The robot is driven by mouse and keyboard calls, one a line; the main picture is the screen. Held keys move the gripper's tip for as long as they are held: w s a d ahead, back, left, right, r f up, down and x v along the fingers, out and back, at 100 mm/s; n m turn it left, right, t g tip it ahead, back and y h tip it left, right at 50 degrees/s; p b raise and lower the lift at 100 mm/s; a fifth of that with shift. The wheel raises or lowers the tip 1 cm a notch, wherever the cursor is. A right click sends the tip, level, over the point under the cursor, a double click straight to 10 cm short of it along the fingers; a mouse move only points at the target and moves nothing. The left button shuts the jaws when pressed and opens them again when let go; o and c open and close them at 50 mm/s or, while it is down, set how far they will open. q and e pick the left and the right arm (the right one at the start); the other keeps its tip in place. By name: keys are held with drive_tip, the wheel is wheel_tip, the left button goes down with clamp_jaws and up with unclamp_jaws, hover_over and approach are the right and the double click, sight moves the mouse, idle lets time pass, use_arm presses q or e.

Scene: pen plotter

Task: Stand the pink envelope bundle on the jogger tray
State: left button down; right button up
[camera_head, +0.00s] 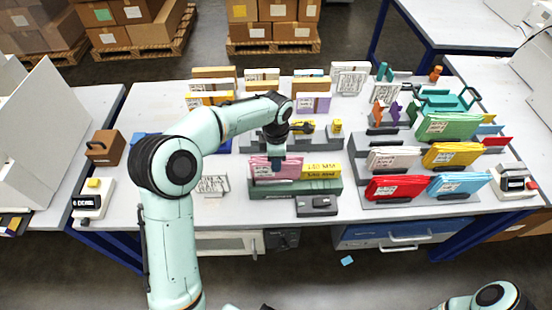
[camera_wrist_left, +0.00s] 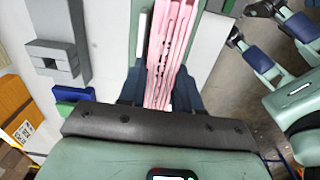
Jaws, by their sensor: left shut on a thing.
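The pink envelope bundle (camera_head: 283,172) is upright, with a white printed label on its front. My left gripper (camera_head: 277,160) is shut on its upper part from above. In the left wrist view the bundle (camera_wrist_left: 172,45) lies between the two dark blue fingers (camera_wrist_left: 160,92), its edges facing the camera. The bundle is over the grey-green jogger tray (camera_head: 300,190), beside the yellow 140 MM sign (camera_head: 322,170). I cannot tell whether its lower edge touches the tray. My right gripper's fingers cannot be made out surely.
Red (camera_head: 394,188), blue (camera_head: 458,185), yellow (camera_head: 452,154) and white (camera_head: 394,158) envelope bundles stand in the rack to the right. A dark grey device (camera_head: 317,206) lies in front of the tray. Grey fixtures (camera_head: 320,140) stand behind it.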

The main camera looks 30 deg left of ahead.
use_arm(q)
drive_tip(key=shift+f, duration=0.15)
drive_tip(key=c, duration=0.8)
unclamp_jaws()
use_arm(e)
drive_tip(key=shift+f, duration=0.1)
use_arm(q)
drive_tip(key=shift+r, duration=0.35)
wheel_tip(320, 180, up, 12)
drive_tip(key=shift+f+p, duration=0.15)
drive_tip(key=shift+p, duration=0.6)
use_arm(e)
drive_tip(key=shift+w+r, duration=0.4)
drive_tip(key=shift+r, duration=0.2)
drive_tip(key=shift+w+r, duration=0.35)
drive_tip(key=shift+r, duration=0.2)
